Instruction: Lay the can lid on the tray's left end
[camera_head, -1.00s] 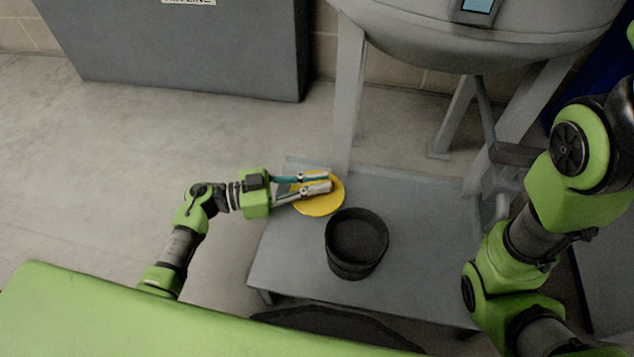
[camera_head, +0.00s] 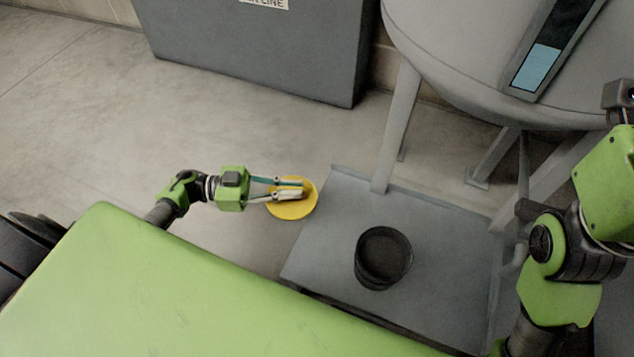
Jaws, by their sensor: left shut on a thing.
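My left gripper (camera_head: 290,188) is shut on the yellow round can lid (camera_head: 293,209). It grips the lid from the left, and its fingers cover part of the lid's top. The lid is just left of the low grey platform (camera_head: 330,240), with floor showing around it; its height is hard to tell. A dark round open container (camera_head: 384,257) stands on the platform, apart from the lid. I cannot make out a separate tray in this view. My right arm shows at the right, but its gripper is not visible.
A large grey vessel (camera_head: 460,55) on legs stands behind the platform, with its legs close to the platform's back edge. A grey cabinet (camera_head: 260,55) stands at the back. The floor (camera_head: 150,110) at the left is open.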

